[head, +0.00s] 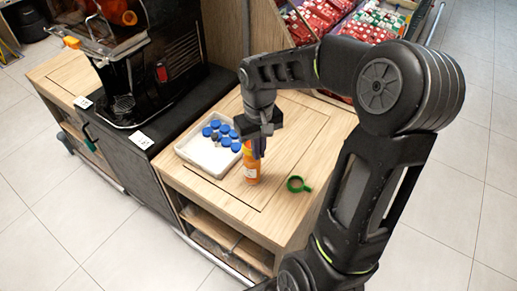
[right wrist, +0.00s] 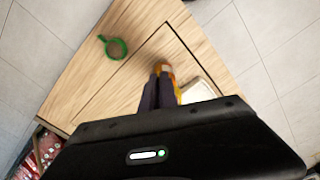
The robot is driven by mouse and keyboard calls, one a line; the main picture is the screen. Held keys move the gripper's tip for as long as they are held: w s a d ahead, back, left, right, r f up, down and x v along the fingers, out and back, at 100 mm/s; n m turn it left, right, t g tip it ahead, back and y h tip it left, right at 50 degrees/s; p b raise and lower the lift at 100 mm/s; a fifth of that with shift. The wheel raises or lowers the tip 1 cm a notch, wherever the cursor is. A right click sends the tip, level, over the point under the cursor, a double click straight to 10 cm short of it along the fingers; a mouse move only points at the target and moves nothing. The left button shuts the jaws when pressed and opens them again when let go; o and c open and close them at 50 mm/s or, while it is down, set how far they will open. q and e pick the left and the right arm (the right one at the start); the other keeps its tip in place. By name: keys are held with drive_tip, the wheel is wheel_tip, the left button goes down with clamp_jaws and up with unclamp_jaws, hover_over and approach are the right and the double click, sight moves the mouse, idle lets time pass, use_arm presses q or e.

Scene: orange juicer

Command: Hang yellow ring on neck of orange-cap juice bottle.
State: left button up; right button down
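An orange bottle (head: 251,168) stands upright on the wooden counter; it also shows in the right wrist view (right wrist: 178,92). Its top and cap are hidden by my right gripper (head: 257,152). The fingers of that gripper, seen in the right wrist view (right wrist: 158,78), point down at the bottle's top and look close together. I cannot tell whether they grip it. A green ring with a short tab (head: 298,185) lies flat on the counter to the right of the bottle; it shows at the upper left in the right wrist view (right wrist: 115,47). I see no yellow ring. My left gripper is out of view.
A white tray (head: 205,162) with several blue caps (head: 217,124) is close behind and left of the bottle. A black juicer machine (head: 165,60) stands further left. Crates of red packs (head: 320,15) are at the back. The counter around the green ring is clear.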

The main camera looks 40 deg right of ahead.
drive_tip(key=shift+f, duration=0.3)
idle(0.4)
drive_tip(key=c, duration=1.2)
unclamp_jaws()
drive_tip(key=shift+r, duration=0.15)
drive_tip(key=shift+r+p, duration=2.6)
drive_tip(key=shift+r, duration=0.8)
